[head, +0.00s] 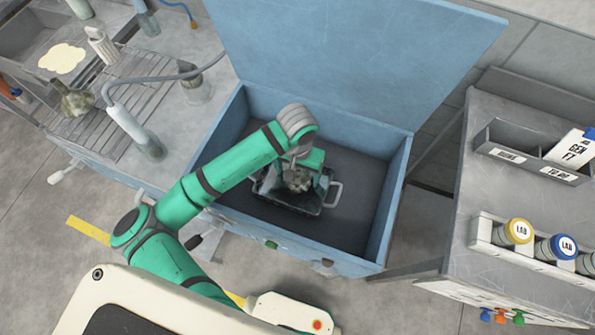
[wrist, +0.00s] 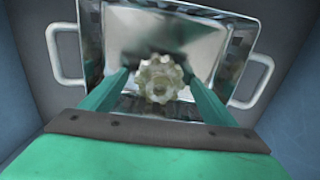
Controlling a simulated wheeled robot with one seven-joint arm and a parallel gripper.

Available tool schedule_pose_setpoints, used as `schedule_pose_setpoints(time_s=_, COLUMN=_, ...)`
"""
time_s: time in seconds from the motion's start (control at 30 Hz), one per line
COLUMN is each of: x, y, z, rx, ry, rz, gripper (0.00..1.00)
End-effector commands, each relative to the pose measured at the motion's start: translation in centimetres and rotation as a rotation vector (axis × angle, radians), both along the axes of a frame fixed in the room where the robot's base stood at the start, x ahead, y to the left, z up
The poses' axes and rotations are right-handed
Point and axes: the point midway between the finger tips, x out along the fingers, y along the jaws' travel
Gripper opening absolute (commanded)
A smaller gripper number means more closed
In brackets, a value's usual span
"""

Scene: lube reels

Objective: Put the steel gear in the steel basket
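The steel gear (wrist: 160,78) is a small toothed, shiny piece inside the steel basket (wrist: 90,42), a shiny metal tray with a pale loop handle at each side. In the head view the gear (head: 298,180) and basket (head: 290,203) show in the blue chest, partly covered by my arm. My gripper (wrist: 159,74) points down into the basket, a finger on each side of the gear. Narrow gaps show between fingers and gear, so it looks open. Whether the gear touches the basket floor is hard to tell.
The blue chest (head: 394,205) has a dark floor, high walls and a raised lid (head: 350,50). A grey bench with a wire rack (head: 125,95) and bottles stands left. A grey cabinet (head: 520,125) with labelled bins and jars stands right. The chest floor right of the basket is clear.

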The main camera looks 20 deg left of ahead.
Motion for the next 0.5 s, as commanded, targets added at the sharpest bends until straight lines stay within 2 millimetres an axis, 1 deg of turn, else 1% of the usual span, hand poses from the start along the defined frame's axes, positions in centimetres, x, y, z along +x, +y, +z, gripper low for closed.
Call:
schedule_pose_setpoints(time_s=0.17, x=0.0, y=0.0, z=0.2, rx=0.000, ry=0.000, rz=-0.001, gripper=0.81)
schedule_pose_setpoints(time_s=0.27, x=0.1, y=0.0, z=0.9, rx=-0.001, ry=-0.002, rz=-0.001, gripper=0.81)
schedule_pose_setpoints(time_s=0.37, x=0.1, y=0.0, z=2.2, rx=0.000, ry=-0.002, rz=-0.002, gripper=0.81)
schedule_pose_setpoints(time_s=0.5, x=0.1, y=-0.1, z=5.0, rx=0.000, ry=-0.002, rz=-0.002, gripper=0.81)
